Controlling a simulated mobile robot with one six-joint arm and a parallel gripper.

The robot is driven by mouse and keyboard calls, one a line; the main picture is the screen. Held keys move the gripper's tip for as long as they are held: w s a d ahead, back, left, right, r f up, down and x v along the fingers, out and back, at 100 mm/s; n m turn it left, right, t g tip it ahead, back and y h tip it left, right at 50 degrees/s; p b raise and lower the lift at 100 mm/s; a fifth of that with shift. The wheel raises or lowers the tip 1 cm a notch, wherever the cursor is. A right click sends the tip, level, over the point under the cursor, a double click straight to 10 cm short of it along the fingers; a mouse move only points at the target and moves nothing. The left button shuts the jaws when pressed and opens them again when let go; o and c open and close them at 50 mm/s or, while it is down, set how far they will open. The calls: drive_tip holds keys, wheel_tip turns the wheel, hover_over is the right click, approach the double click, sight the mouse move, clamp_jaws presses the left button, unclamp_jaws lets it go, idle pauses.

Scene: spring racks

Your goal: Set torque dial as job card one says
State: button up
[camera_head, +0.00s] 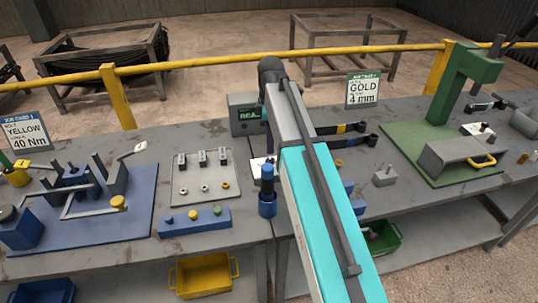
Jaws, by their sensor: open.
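Job card 1 (26,132) stands at the far left of the bench and reads YELLOW and 40 Nm. A blue block with a dark round knob (8,214) sits at the left edge, partly cut off; this may be the torque dial, but I can read no setting on it. A grey-green box with a dark display (247,113) stands at the bench back, partly behind my arm; its display is too small to read fully. My arm reaches over the bench from the lower right. My gripper's jaws are hidden behind the arm.
A blue plate (135,205) carries a fixture at left. A grey board with small clips (203,178), a blue strip with coloured buttons (195,222) and a blue cylinder (267,205) fill the middle. A yellow railing (220,61) runs behind. A green press (455,85) stands right.

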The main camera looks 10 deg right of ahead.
sight(270, 159)
drive_tip(key=shift+f+p, duration=0.8)
drive_tip(key=shift+f, duration=2.95)
drive_tip(key=c, duration=1)
drive_tip(key=shift+a, duration=0.1)
drive_tip(key=shift+c, duration=0.4)
drive_tip(key=shift+m, duration=0.5)
drive_tip(key=m, duration=0.9)
drive_tip(key=shift+p, duration=0.35)
